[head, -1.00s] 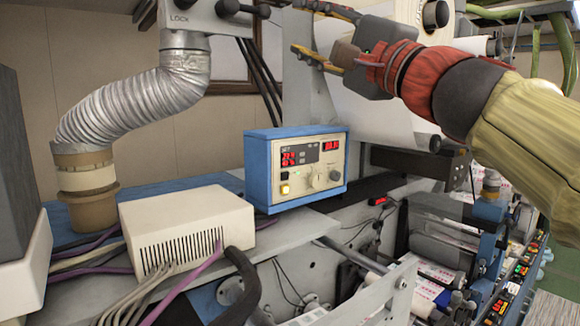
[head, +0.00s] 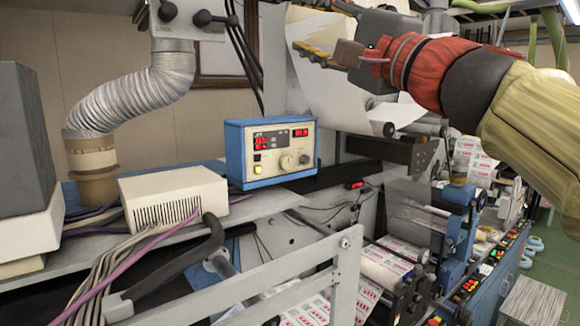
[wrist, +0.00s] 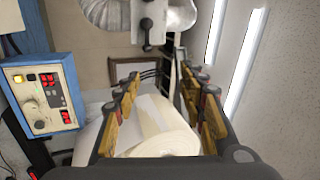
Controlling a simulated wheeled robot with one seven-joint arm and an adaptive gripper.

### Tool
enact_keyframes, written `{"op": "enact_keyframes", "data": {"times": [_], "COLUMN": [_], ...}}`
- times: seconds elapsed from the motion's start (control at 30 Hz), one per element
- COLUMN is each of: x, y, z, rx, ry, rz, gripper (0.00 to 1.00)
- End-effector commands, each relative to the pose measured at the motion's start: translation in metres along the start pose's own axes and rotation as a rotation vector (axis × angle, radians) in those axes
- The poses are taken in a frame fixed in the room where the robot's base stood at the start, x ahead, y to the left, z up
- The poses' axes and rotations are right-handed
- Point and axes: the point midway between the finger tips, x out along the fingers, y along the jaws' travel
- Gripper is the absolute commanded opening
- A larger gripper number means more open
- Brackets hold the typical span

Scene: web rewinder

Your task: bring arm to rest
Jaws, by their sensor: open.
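My gripper (head: 325,30) is at the top of the head view, right of centre, with its yellow-padded fingers pointing left and spread apart. In the wrist view my gripper (wrist: 165,100) is open, with two pairs of fingers and nothing held between them. A roll of white web (wrist: 165,138) shows between and beyond the fingers there; I cannot tell how far off it is. My arm, in a red and cream cover, comes in from the right of the head view.
A blue control box (head: 270,152) with red displays stands on a grey shelf below and left of my gripper. A silver duct (head: 135,98) and a pale vented box (head: 172,197) are at left. A white sheet (head: 345,95) hangs just below the gripper. Printed web rolls (head: 385,265) lie lower right.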

Motion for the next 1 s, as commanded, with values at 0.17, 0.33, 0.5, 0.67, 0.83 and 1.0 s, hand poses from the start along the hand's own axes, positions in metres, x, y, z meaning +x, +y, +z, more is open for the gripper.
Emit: {"op": "enact_keyframes", "data": {"times": [0.17,0.33,0.5,0.67,0.83,1.0], "x": [0.000,-0.007,-0.026,-0.069,-0.143,-0.234], "y": [0.040,0.085,0.145,0.226,0.318,0.393], "z": [0.001,0.004,0.011,0.023,0.036,0.046], "rx": [-0.048,-0.110,-0.193,-0.309,-0.447,-0.576], "ry": [-0.018,-0.042,-0.082,-0.150,-0.249,-0.360], "rz": [0.086,0.187,0.330,0.531,0.781,1.020], "gripper": [0.41,0.41,0.41,0.41,0.41,0.41]}}
